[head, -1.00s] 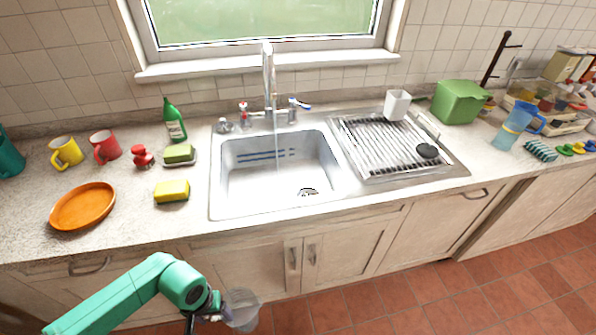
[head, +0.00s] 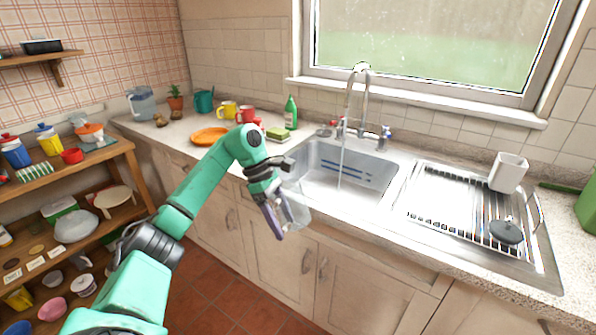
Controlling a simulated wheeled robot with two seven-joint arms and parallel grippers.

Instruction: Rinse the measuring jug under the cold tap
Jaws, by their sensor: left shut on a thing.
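My left gripper (head: 276,212) is shut on the clear measuring jug (head: 297,208), in front of the sink's front-left edge. The gripper hides part of the jug, and I cannot tell whether it is upright or tilted. The steel sink (head: 322,188) is behind and to the right of the jug. The blue-marked cold tap handle (head: 385,133) is right of the spout; the red-marked handle (head: 340,123) is left. My right gripper is out of view.
A drying rack (head: 450,205) with a white cup (head: 507,173) and a dark round item (head: 505,232) stands right of the sink. A green bottle (head: 291,112), mugs, sponges and an orange plate (head: 209,136) are on the left counter. Shelves (head: 110,205) stand at far left.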

